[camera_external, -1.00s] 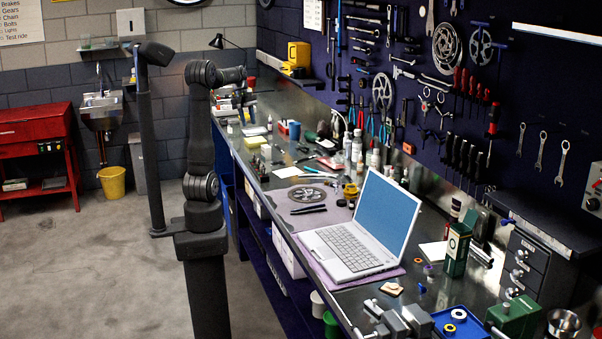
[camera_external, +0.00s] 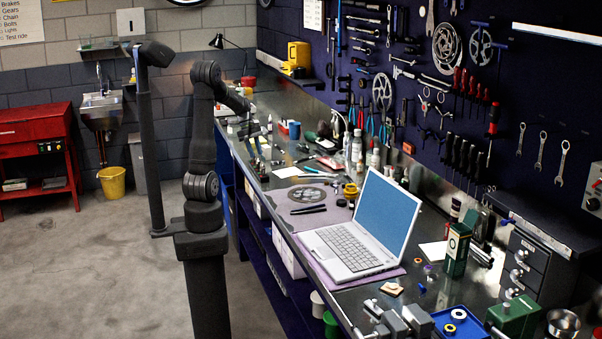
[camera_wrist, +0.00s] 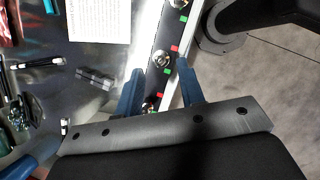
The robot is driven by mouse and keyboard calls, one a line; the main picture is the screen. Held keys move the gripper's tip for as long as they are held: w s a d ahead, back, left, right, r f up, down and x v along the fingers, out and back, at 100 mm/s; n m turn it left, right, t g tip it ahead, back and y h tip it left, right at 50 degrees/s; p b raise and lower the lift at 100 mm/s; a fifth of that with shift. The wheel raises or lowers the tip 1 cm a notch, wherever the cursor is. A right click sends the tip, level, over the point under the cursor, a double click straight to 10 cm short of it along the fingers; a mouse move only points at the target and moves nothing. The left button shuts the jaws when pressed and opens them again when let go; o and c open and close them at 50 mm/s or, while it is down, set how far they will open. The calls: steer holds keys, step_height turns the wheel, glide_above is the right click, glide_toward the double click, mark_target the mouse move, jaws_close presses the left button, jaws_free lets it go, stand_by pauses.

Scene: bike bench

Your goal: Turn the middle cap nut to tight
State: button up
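In the wrist view a light-edged strip (camera_wrist: 149,88) carries shiny cap nuts with small red and green marks beside them. The middle cap nut (camera_wrist: 161,59) is a round chrome dome just beyond my fingertips, with a red mark (camera_wrist: 174,48) at its upper right and a green mark (camera_wrist: 166,71) below it. Another nut (camera_wrist: 178,3) is cut by the top edge. A third (camera_wrist: 150,104) sits lower, between my blue fingers. My gripper (camera_wrist: 160,76) is open, one finger on each side of the strip, holding nothing. In the external view my gripper (camera_external: 260,150) is over the bench's far part; the nuts are too small to make out.
A white paper (camera_wrist: 100,20) and dark small parts (camera_wrist: 95,78) lie left of the strip in the wrist view. Grey floor (camera_wrist: 285,80) shows at right. In the external view, a laptop (camera_external: 350,240) and bottles (camera_external: 356,148) stand nearer on the crowded bench (camera_external: 282,153).

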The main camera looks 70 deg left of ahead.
mark_target(258, 160)
steer(key=shift+x, duration=1.3)
jaws_close()
steer(key=shift+m, duration=0.4)
steer(key=m+g, duration=0.1)
steer(key=m, duration=0.1)
steer(key=m+g, duration=0.1)
steer(key=m, duration=0.1)
steer(key=shift+w+a+m+h, duration=0.1)
steer(key=shift+w+m+h, duration=0.15)
steer(key=shift+m+h, duration=0.05)
steer(key=shift+w+m+g, duration=0.1)
steer(key=shift+m+g, duration=0.4)
steer(key=shift+m, duration=0.75)
steer(key=shift+w+m+g, duration=0.1)
steer(key=shift+m+g, duration=0.4)
steer(key=shift+m, duration=0.75)
